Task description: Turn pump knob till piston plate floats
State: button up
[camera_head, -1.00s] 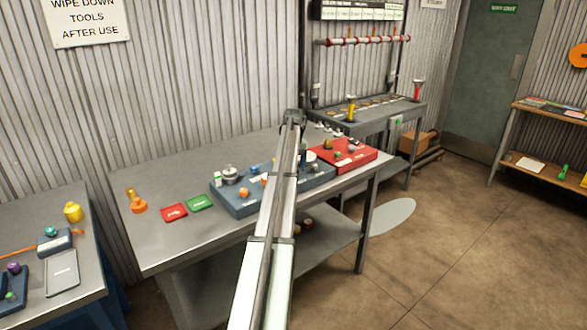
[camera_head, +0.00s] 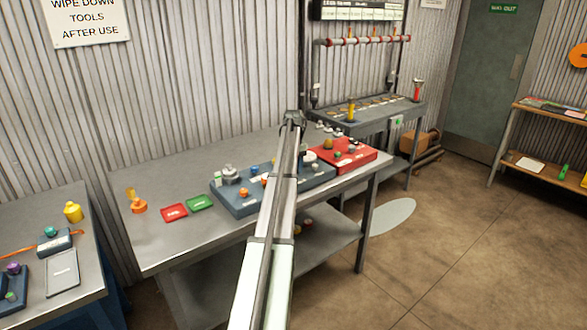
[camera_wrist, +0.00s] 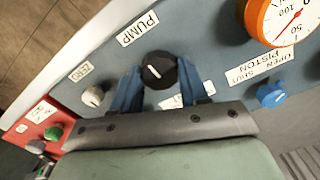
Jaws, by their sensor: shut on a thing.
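The black pump knob (camera_wrist: 159,70) sits below the white PUMP label (camera_wrist: 138,28) in the wrist view. My gripper (camera_wrist: 158,84) has its blue fingers on either side of the knob and is shut on it. The knob carries a white pointer mark. In the head view my arm covers much of the blue-grey panel (camera_head: 233,204) on the bench, and the knob is hidden there. I cannot make out the piston plate in either view.
In the wrist view an orange gauge (camera_wrist: 283,20) and a blue piston valve knob (camera_wrist: 271,95) lie right of the pump knob. A light zero knob (camera_wrist: 93,96) is left. A red panel (camera_head: 352,160) adjoins the blue-grey one.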

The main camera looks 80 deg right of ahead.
jog(key=shift+m, duration=1.3)
jog(key=o, duration=1.1)
jog(key=shift+c, duration=0.2)
notch_tip(320, 180, up, 14)
jog(key=shift+f, duration=0.1)
